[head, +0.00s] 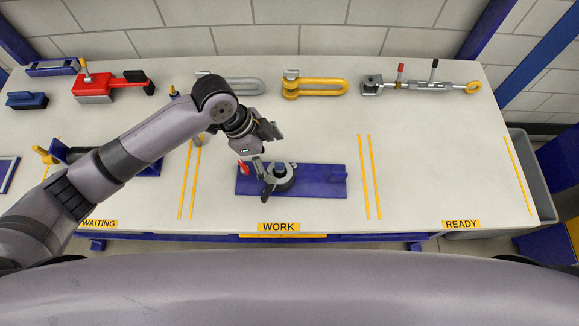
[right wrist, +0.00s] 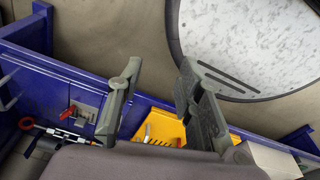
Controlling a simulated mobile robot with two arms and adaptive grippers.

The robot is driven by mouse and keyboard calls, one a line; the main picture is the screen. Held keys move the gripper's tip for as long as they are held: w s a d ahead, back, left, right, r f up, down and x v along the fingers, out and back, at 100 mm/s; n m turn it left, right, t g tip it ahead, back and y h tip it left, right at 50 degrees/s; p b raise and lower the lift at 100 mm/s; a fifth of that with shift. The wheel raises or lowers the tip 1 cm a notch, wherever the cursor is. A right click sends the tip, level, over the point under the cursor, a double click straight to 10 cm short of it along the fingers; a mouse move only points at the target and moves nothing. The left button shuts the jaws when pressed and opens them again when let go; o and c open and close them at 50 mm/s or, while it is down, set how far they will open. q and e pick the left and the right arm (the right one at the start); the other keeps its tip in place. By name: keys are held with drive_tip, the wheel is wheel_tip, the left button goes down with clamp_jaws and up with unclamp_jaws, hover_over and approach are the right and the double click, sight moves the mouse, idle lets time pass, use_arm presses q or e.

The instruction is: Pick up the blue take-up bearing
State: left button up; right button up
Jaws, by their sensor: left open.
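My left gripper (head: 270,160) is open, above the work area in the head view. Beneath it lies a flat blue plate (head: 318,181) with a dark grey round part (head: 285,178) on its left half. A fingertip overlaps the round part in the picture; I cannot tell if they touch. A small red piece (head: 244,168) shows at the plate's left end. A small dark blue block (head: 27,100) lies at the far left, in front of a longer blue piece (head: 52,67). I cannot tell which blue thing is the take-up bearing. My right gripper (right wrist: 160,105) is open and empty.
A red clamp-like tool (head: 112,87), a grey shackle (head: 235,85), a yellow shackle (head: 315,87) and a turnbuckle-like tool (head: 420,86) line the table's back. A blue piece with a yellow knob (head: 47,155) is partly behind my left arm. The READY side is clear.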

sight(288, 173)
use_arm(q)
drive_tip(key=x, duration=0.2)
drive_tip(key=s+x, duration=0.1)
drive_tip(key=x, duration=0.1)
drive_tip(key=shift+d+p, duration=0.15)
drive_tip(key=shift+p, duration=0.25)
drive_tip(key=shift+w+d+f, duration=0.1)
drive_tip(key=shift+w+f, duration=0.1)
drive_tip(key=shift+f, duration=0.1)
drive_tip(key=shift+w+f, duration=0.15)
drive_tip(key=shift+f, duration=0.05)
drive_tip(key=p+x, duration=0.1)
drive_tip(key=x, duration=0.3)
drive_tip(key=shift+w+p, duration=0.1)
drive_tip(key=shift+p, duration=0.2)
drive_tip(key=shift+d+f, duration=0.1)
drive_tip(key=shift+f, duration=0.4)
drive_tip(key=shift+c, duration=0.5)
drive_tip(key=shift+w, duration=0.1)
drive_tip(key=c, duration=1.6)
use_arm(e)
drive_tip(key=shift+s+r, duration=1.3)
drive_tip(key=shift+s, duration=0.2)
